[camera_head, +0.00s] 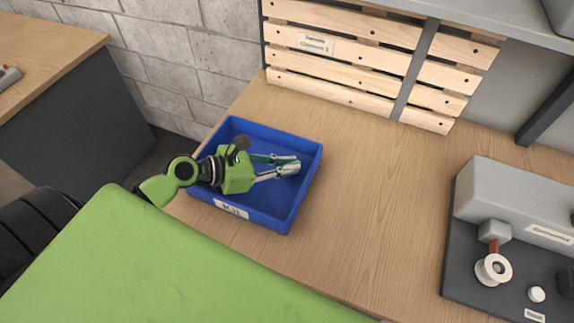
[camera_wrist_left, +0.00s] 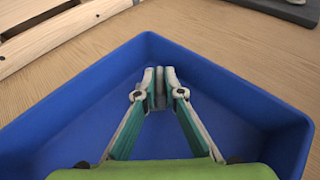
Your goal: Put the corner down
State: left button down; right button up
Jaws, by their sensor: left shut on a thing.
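My left gripper (camera_head: 288,165) reaches over and into the blue bin (camera_head: 228,127) from the left. In the left wrist view its fingertips (camera_wrist_left: 160,82) are close together, shut on a small grey piece (camera_wrist_left: 160,102), which I take to be the corner. The fingers hide most of the piece, so its shape is unclear. The piece is inside the outline of the bin, near the bin's right side in the head view. I cannot tell whether it touches the bin's floor. My right gripper is not in view.
The bin stands on a wooden table (camera_head: 360,180), with bare table to its right. A grey device (camera_head: 510,205) on a dark plate stands at the far right. A slatted wooden rack (camera_head: 340,60) stands at the back. A shelf (camera_head: 470,22) overhangs the back right.

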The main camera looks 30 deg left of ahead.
pick_arm(q)
jog(key=shift+f, duration=0.15)
jog(key=c, duration=2.1)
grip_release()
jog(key=shift+c, duration=0.2)
jog(key=v, duration=1.2)
jog(key=shift+b, duration=0.4)
jog(key=shift+s, duration=0.15)
